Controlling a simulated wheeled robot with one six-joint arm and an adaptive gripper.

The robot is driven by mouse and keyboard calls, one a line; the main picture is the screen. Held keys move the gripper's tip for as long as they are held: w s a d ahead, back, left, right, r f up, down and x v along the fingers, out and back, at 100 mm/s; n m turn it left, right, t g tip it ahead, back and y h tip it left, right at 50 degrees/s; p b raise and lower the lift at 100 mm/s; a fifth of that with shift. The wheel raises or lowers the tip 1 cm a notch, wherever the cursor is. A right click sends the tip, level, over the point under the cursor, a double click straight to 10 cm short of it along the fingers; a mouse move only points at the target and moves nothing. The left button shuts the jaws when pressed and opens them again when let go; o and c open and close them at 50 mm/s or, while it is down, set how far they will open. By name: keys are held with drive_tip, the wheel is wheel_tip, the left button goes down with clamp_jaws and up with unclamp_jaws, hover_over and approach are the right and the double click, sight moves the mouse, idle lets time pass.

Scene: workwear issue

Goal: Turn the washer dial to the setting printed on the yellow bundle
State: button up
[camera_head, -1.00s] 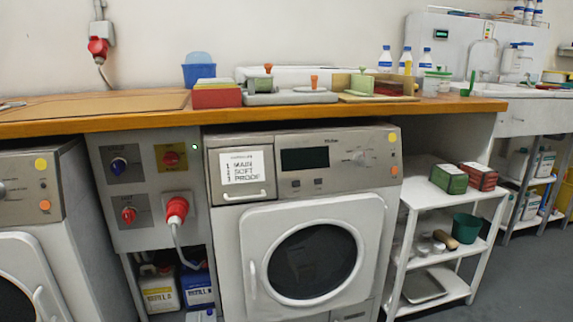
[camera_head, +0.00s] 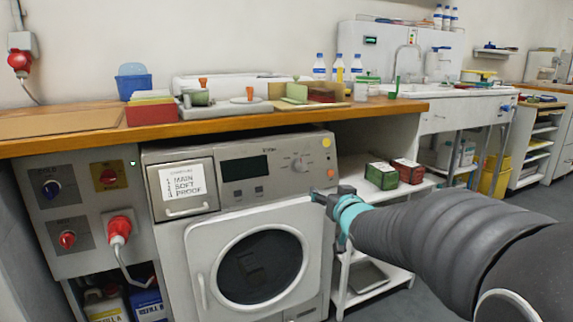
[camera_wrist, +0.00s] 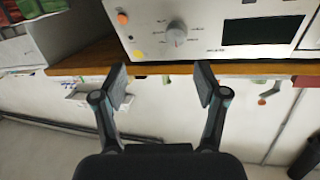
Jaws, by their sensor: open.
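The washer (camera_head: 170,240) stands under the worktop. Its round grey dial (camera_head: 298,163) is on the panel, right of the dark display (camera_head: 245,168). In the wrist view the panel appears upside down, and the dial (camera_wrist: 176,33) shows near the top with small marks around it, too small to read. My gripper (camera_head: 322,194) is in front of the washer's right side, below and right of the dial. In the wrist view my gripper (camera_wrist: 160,78) is open and empty, its fingers apart from the dial. I cannot make out a yellow bundle.
A card (camera_head: 183,183) on the washer reads MAIN, SOFT, PROOF. A green bundle (camera_head: 382,176) and a red bundle (camera_head: 408,171) lie on the white shelf to the right. The wooden worktop (camera_head: 230,124) overhangs the panel.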

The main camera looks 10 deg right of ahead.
sight(301, 166)
drive_tip(key=w+a, duration=0.1)
drive_tip(key=w, duration=0.4)
drive_tip(key=w+a+y, duration=0.1)
drive_tip(key=w, duration=0.5)
drive_tip(key=w+a+t+y+p, duration=0.1)
drive_tip(key=w+a, duration=0.1)
drive_tip(key=w, duration=0.4)
drive_tip(key=shift+r+n, duration=0.3)
drive_tip(key=shift+n, duration=0.1)
drive_tip(key=shift+d, duration=0.1)
drive_tip(key=c, duration=1.2)
drive_tip(key=shift+o, duration=0.2)
